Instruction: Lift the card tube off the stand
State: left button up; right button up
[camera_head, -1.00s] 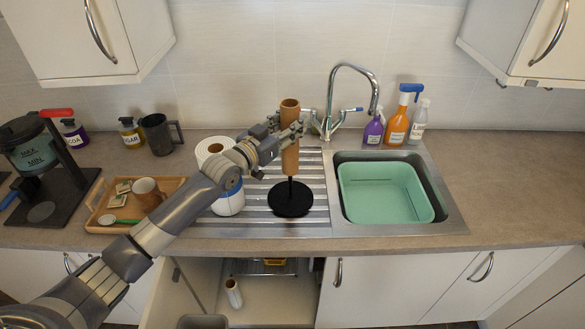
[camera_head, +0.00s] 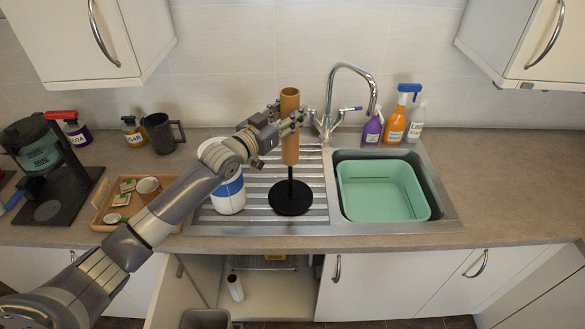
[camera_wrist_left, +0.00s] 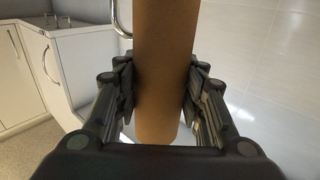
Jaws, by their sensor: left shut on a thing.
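The brown card tube (camera_head: 290,145) is upright over the black stand (camera_head: 291,198), which stands on the ribbed steel drainer. A length of the stand's thin rod shows between the tube's lower end and the round base; the rod's top is hidden, so I cannot tell whether it is still inside the tube. My left gripper (camera_head: 288,119) is shut on the tube around its middle. In the left wrist view the tube (camera_wrist_left: 165,70) fills the space between the two dark fingers (camera_wrist_left: 162,95). My right gripper is not in view.
The tap (camera_head: 350,70) and sink with a green basin (camera_head: 383,190) are to the right. Spray bottles (camera_head: 394,122) stand behind the sink. A wooden tray (camera_head: 103,214) lies left. A cupboard below is open.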

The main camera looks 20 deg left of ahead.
aim_at(284, 101)
pick_arm(q)
jog(key=shift+r, duration=0.25)
jog(key=shift+r, duration=1.95)
jog(key=shift+r, duration=2.1)
jog(key=shift+r, duration=2.05)
